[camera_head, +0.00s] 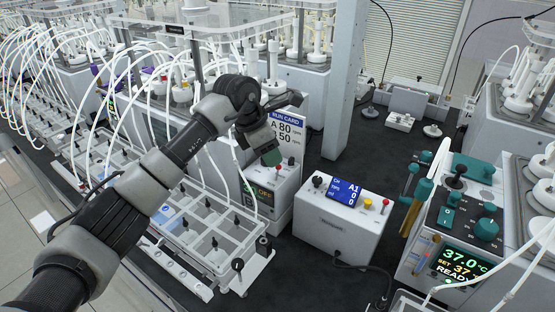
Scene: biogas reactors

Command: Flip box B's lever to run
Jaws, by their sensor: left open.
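My left arm comes in from the lower left, and its open gripper (269,152) points down at the front of a white reactor box with a display reading OFF (263,196). The fingertips cover part of that box's upper front, so I cannot make out a lever or a letter B there. Contact cannot be told. A run card (288,130) with lines for 80 and 50 rpm stands just behind the gripper. My right gripper is not in view.
A white control box (338,226) with a blue screen reading A1, knobs and a red button stands right of the gripper. A teal-knobbed heater unit (465,225) stands at right.

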